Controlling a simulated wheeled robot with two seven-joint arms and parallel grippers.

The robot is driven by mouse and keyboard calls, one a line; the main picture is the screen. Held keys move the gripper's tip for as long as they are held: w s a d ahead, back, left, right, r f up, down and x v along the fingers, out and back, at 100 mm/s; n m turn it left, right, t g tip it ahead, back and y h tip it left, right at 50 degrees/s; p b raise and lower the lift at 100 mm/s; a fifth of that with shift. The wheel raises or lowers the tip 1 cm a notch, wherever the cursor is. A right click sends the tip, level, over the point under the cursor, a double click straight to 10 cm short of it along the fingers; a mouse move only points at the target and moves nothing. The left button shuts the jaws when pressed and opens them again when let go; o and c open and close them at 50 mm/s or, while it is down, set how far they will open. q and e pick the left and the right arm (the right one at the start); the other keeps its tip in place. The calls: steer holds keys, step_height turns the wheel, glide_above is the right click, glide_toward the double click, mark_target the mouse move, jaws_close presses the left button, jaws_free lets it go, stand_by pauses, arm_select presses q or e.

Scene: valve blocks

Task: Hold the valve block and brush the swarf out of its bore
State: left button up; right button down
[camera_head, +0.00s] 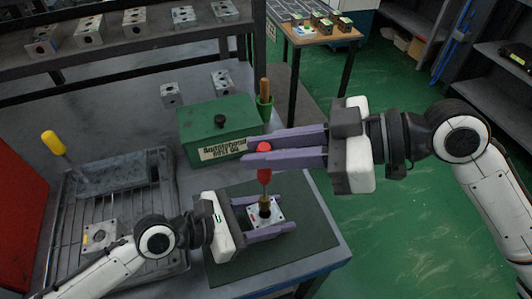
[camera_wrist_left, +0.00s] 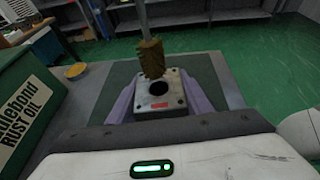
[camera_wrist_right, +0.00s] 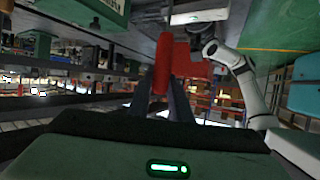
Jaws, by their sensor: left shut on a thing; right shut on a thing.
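The grey metal valve block (camera_head: 275,214) sits on the dark mat, between the fingers of my left gripper (camera_head: 268,212), which is shut on its sides. In the left wrist view the block (camera_wrist_left: 175,98) shows its dark round bore facing up and a red mark on it. My right gripper (camera_head: 256,154) is shut on the red handle of the brush (camera_head: 264,174) and holds it upright over the block. The brush's brass bristles (camera_wrist_left: 152,60) hang just above the bore, apart from it as far as I can see. The red handle (camera_wrist_right: 162,62) also shows in the right wrist view.
A green rust oil box (camera_head: 215,125) stands behind the mat (camera_head: 312,232). A green cup (camera_head: 264,108) beside it holds a wooden-handled tool. Several blocks line the back shelf.

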steer(key=shift+r, duration=2.3)
arm_select(q)
steer(key=o, duration=1.5)
steer(key=v, duration=1.2)
steer(key=shift+r, duration=0.1)
